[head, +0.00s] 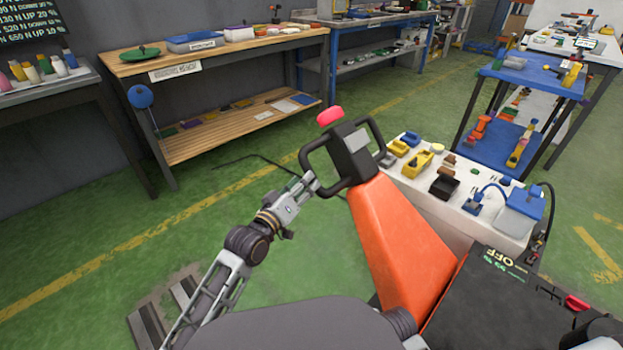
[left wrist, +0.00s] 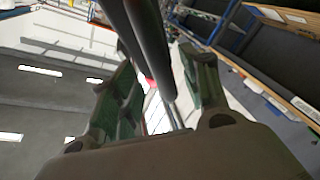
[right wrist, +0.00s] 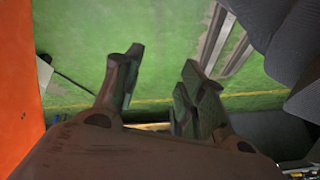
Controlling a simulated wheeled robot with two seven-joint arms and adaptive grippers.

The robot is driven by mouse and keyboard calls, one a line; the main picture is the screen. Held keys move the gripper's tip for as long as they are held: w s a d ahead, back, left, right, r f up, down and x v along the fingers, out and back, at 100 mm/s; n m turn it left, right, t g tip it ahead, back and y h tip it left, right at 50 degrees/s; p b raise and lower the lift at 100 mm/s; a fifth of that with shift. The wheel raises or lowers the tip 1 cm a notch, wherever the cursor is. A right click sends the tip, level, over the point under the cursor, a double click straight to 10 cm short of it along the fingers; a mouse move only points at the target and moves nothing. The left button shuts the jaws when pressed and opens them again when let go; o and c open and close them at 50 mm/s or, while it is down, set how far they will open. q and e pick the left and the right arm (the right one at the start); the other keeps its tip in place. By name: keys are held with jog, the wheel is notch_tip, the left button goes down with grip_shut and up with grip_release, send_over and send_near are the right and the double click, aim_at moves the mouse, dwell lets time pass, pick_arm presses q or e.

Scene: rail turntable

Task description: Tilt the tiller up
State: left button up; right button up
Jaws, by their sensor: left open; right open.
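The tiller is an orange arm (head: 395,235) that slants up and to the left from the dark truck body. Its head (head: 352,150) is black, with a loop handle on each side and a red button (head: 330,116) on top. My left gripper (head: 312,184) is open at the lower part of the left loop. In the left wrist view the dark handle bar (left wrist: 150,45) runs between the open fingers (left wrist: 165,85); I cannot tell if they touch it. My right gripper (right wrist: 158,85) is open and empty above the green floor, with an orange surface (right wrist: 20,90) to its left.
The black truck body (head: 490,300) with an OFF label is at lower right. A white table (head: 455,205) with yellow parts and a blue-lidded box stands behind the tiller. A wooden bench (head: 215,60) lies at the back left. Green floor left of the tiller is mostly clear.

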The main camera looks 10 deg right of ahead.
pick_arm(q)
jog(key=shift+b+x, duration=0.65)
jog(key=shift+x, duration=1.8)
pick_arm(e)
jog(key=shift+s+a+f, duration=0.1)
jog(key=shift+a+f, duration=0.1)
jog(key=shift+f, duration=0.75)
jog(key=shift+a+f, duration=0.15)
jog(key=shift+f, duration=0.75)
pick_arm(q)
jog(key=shift+c, duration=0.7)
grip_shut()
pick_arm(e)
jog(key=shift+w+r+t+y, duration=0.3)
jog(key=shift+r+t, duration=0.1)
